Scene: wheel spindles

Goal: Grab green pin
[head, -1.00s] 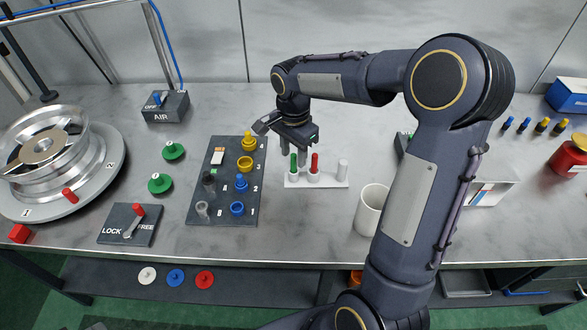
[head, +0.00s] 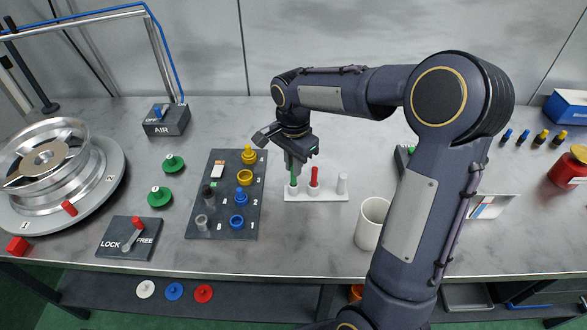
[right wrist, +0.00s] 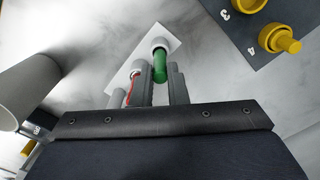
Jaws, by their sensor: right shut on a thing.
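The green pin (head: 294,181) stands upright in the left place of a small white rack (head: 318,196) in the head view. My right gripper (head: 293,173) is over that place, with its fingers pointing down around the pin. In the right wrist view the right gripper (right wrist: 163,88) is shut on the green pin (right wrist: 160,66), whose far end meets a white round socket. A red pin (head: 314,177) stands beside it in the middle place, and a pale grey-white pin (head: 342,184) in the right place. My left gripper is not in view.
A white mug (head: 371,222) stands close to the right of the rack. A dark numbered board (head: 212,222) with yellow and blue parts lies to its left. Further left are a wheel (head: 60,165) and a lock lever (head: 130,238).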

